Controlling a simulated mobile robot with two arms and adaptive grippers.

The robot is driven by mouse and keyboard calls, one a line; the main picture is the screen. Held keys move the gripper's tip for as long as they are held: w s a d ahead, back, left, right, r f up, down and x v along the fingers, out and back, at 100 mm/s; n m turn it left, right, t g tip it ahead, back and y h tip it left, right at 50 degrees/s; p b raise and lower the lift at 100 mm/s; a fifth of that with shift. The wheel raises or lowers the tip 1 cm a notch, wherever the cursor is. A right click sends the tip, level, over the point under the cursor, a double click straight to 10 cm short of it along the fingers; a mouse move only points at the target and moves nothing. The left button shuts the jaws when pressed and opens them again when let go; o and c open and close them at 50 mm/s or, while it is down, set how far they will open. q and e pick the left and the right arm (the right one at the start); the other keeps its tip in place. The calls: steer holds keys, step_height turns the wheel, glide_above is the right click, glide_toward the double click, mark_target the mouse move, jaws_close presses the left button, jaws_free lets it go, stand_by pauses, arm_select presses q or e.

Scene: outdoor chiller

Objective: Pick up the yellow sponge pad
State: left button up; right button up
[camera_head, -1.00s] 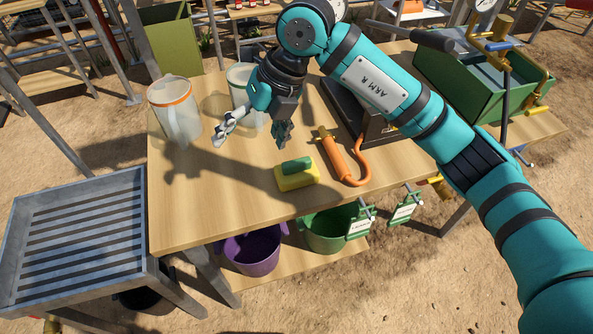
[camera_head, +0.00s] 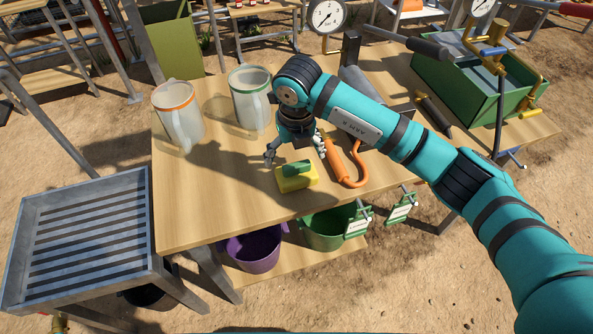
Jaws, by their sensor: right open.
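The yellow sponge pad (camera_head: 298,183) lies on the wooden table near its front edge, with a green block-shaped grip on top. My right gripper (camera_head: 296,157) is just behind and above the pad, pointing down. Its fingers are spread, one to the left and one to the right of the pad's far side. My left gripper is not in view.
Two clear pitchers, orange-rimmed (camera_head: 180,118) and green-rimmed (camera_head: 251,98), stand at the back left. A green bin (camera_head: 470,95) is at the right. The table's front left is clear.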

mark_target(297, 164)
steer(key=f, duration=0.1)
steer(key=f+p, duration=0.2)
steer(key=f, duration=0.1)
steer(key=shift+w+d+f, duration=0.1)
steer(key=shift+w+d, duration=0.15)
steer(key=shift+d, duration=0.05)
steer(key=shift+w+f, duration=0.1)
steer(key=shift+f, duration=0.45)
steer(key=shift+r, duration=0.1)
steer(key=c, duration=1.3)
